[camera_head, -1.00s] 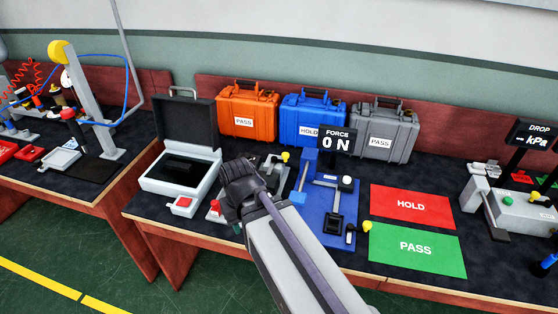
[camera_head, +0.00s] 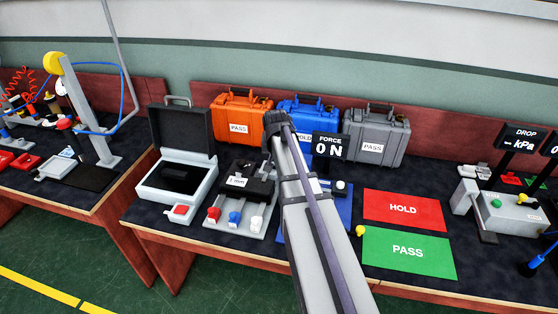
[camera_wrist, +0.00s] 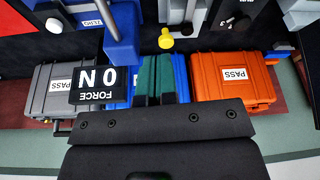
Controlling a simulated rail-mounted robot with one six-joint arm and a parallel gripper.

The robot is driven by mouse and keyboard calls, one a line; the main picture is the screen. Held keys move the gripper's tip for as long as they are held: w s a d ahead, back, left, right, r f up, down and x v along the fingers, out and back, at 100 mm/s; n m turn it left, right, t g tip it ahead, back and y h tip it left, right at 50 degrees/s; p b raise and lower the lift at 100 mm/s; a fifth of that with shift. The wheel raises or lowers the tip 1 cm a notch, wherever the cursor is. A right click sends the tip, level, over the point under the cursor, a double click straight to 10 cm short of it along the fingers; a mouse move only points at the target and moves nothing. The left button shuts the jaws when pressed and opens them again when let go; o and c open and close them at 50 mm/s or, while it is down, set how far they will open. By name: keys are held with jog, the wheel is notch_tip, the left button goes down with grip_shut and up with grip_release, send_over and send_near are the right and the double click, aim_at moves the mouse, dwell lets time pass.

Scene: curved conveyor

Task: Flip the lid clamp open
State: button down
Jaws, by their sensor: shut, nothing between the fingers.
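My gripper's fingers (camera_wrist: 160,80) show in the wrist view as green pads pressed together, shut and empty. They are in front of the blue case (camera_wrist: 181,70). In the head view the arm's end is in front of the orange and blue cases, and its fingers are hidden. No part is plainly marked as the lid clamp. A grey fixture (camera_head: 461,200) with a slanted bar and silver parts (camera_head: 478,172) stands at the right, apart from my gripper. I cannot tell whether its clamp is open or shut.
A white case (camera_head: 205,187) with a raised black lid stands left of a grey fixture (camera_head: 236,221) with coloured knobs. The orange case (camera_head: 236,108) and grey case (camera_head: 376,135) stand behind. A FORCE display (camera_head: 328,145) reads 0 N. HOLD (camera_head: 403,209) and PASS (camera_head: 409,254) mats lie clear.

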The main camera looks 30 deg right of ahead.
jog(key=w+d+f+b, duration=0.4)
jog(key=w+f+b, duration=0.1)
jog(key=f+b, duration=0.4)
jog(key=shift+w+f, duration=0.3)
jog(key=shift+w, duration=0.05)
